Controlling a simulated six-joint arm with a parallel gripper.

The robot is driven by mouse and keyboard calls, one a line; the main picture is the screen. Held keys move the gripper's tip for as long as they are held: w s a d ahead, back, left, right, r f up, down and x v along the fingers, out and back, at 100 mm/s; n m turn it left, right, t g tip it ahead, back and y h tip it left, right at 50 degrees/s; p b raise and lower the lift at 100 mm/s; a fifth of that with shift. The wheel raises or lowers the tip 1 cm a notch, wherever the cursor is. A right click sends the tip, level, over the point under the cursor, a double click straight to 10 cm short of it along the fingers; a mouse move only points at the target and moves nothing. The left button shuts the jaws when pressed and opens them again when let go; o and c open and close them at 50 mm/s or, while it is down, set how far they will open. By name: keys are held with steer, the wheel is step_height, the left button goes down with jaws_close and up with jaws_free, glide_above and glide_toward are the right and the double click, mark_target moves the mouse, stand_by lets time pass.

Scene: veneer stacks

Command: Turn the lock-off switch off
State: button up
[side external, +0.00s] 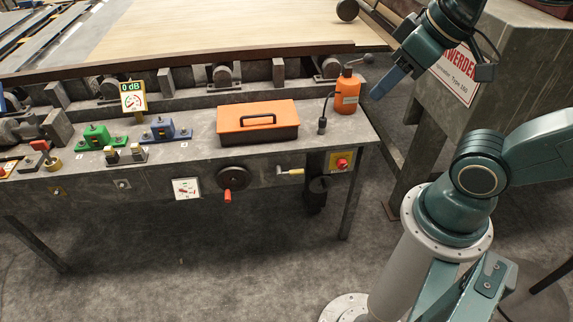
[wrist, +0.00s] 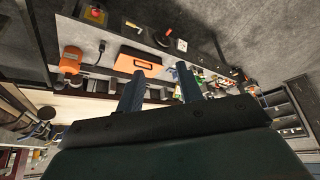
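A red rotary knob on a yellow plate (side external: 341,162), which looks like the lock-off switch, is on the right end of the bench's front face. It also shows at the top left of the wrist view (wrist: 96,13). The knob's exact setting is too small to tell. My gripper (side external: 377,94) is in the air above and to the right of the bench's right end, well apart from the switch. In the wrist view my gripper (wrist: 158,70) has its two fingers spread with nothing between them.
A yellow-handled lever (side external: 291,172), a black handwheel with a red handle (side external: 232,178) and a gauge (side external: 186,188) are left of the switch. An orange bottle (side external: 347,92), a black pendant (side external: 322,125) and an orange toolbox (side external: 257,127) stand on the bench. A grey machine (side external: 510,60) is at right.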

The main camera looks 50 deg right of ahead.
steer(key=o, duration=0.5)
steer(key=shift+c, duration=0.2)
steer(key=w+d+f+m, duration=0.3)
steer(key=w+d+f, duration=1)
steer(key=w+f, duration=0.15)
steer(key=s+d+f+m, duration=0.1)
steer(key=d+f, duration=0.3)
steer(key=f, duration=0.4)
steer(key=s+d+f+m, duration=0.2)
steer(key=d+f, duration=0.3)
steer(key=f, duration=0.3)
steer(key=s+d+f+m+h, duration=0.1)
steer(key=s+d+f+m, duration=0.1)
steer(key=d+f, duration=0.3)
step_height(320, 180, down, 3)
steer(key=shift+r+m, duration=0.1)
steer(key=shift+m, duration=0.7)
steer(key=shift+w+d+f, duration=0.1)
steer(key=shift+w+f, duration=0.05)
steer(key=shift+f, duration=0.05)
